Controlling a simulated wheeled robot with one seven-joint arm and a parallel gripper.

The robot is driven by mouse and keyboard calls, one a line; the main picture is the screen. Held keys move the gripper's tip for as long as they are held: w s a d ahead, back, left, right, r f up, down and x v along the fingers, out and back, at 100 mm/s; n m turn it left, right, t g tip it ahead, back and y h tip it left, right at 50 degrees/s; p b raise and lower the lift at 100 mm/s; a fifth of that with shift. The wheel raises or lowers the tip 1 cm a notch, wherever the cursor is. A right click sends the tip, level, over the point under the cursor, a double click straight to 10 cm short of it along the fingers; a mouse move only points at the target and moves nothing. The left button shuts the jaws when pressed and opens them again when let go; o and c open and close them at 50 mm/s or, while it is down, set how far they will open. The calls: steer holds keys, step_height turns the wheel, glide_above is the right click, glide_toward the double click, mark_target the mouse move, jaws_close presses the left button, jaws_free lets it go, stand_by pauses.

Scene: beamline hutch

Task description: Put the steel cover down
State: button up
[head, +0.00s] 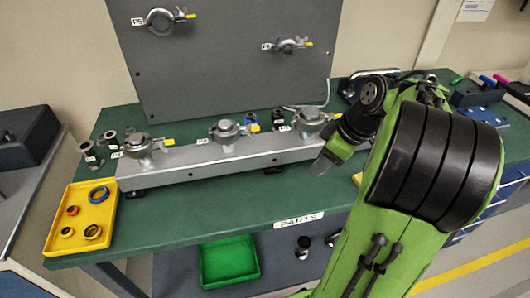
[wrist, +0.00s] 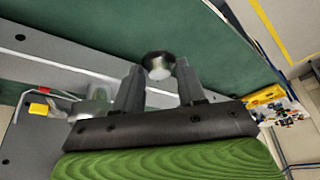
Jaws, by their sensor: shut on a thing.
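In the wrist view, the steel cover (wrist: 158,66), a short round shiny piece with a dark face, sits between the fingertips of my gripper (wrist: 156,76). The gripper is shut on it, over the green bench top. In the head view my gripper (head: 322,162) hangs over the bench in front of the right end of the rail. The cover cannot be made out there. I cannot tell whether the cover touches the bench.
A grey rail (head: 205,162) with several clamped ports runs along the green bench (head: 190,215). A yellow tray (head: 60,215) with rings is at left; a green tray (head: 230,262) lies below. A panel (head: 225,60) with two clamps stands behind.

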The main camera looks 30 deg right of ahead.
mark_target(311, 193)
step_height(311, 193, down, 10)
steer(key=b, duration=0.4)
steer(key=shift+d+f+b, duration=0.1)
steer(key=shift+d+b, duration=0.05)
steer(key=shift+b, duration=0.25)
steer(key=shift+r, duration=0.2)
steer(key=shift+f, duration=0.15)
steer(key=o, duration=1)
steer(key=shift+o, duration=0.2)
